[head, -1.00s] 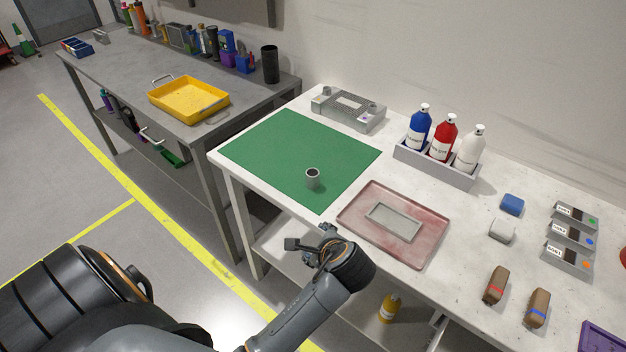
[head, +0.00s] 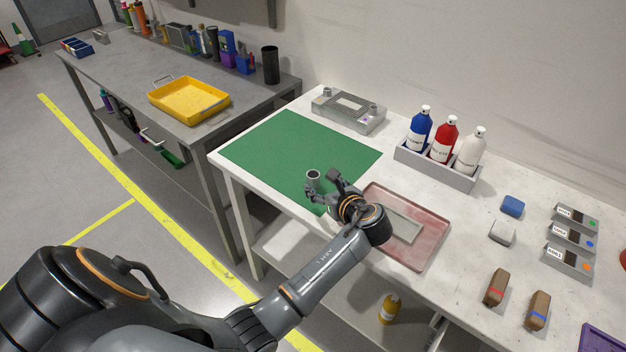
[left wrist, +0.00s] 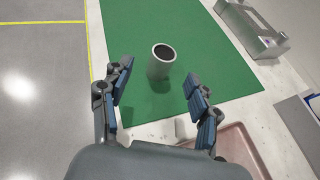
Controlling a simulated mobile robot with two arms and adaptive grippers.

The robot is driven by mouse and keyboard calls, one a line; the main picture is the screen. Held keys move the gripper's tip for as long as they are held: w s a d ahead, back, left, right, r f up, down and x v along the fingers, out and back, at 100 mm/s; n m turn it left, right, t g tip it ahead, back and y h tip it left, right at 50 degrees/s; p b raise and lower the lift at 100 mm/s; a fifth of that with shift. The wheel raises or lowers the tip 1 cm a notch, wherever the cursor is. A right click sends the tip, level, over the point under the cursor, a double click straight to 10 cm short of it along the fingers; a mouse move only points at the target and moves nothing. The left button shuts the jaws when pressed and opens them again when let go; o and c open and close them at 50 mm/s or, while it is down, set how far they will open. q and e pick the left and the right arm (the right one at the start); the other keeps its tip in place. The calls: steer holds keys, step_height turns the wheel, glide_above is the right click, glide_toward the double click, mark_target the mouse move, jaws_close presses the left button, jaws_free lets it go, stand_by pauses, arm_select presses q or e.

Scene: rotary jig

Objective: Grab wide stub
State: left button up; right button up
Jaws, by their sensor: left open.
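The wide stub (head: 313,178) is a short grey hollow cylinder standing upright on the green mat (head: 290,140), near the mat's front edge. In the left wrist view the stub (left wrist: 161,62) stands just beyond the fingertips, between their lines. My left gripper (head: 320,184) is open and empty, its fingers pointing at the stub; part of the stub's lower side is hidden by a finger in the head view. In the left wrist view the open fingers of the left gripper (left wrist: 157,76) have blue pads. My right gripper is not in view.
A reddish tray (head: 425,250) with a grey plate lies right of the mat, partly under my left arm. A grey metal jig (head: 348,108) stands behind the mat. A rack (head: 436,168) with three bottles stands at the back. The mat around the stub is clear.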

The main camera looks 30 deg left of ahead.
mark_target(316, 180)
arm_select(q)
steer(key=shift+d+f+p+x, duration=0.1)
steer(key=shift+f+p+x, duration=0.05)
steer(key=shift+x, duration=1.4)
steer(key=shift+d+f+p+x, duration=0.1)
steer(key=shift+d+p+x, duration=0.05)
steer(key=shift+x, duration=1.35)
steer(key=shift+w, duration=0.15)
steer(key=c, duration=1.2)
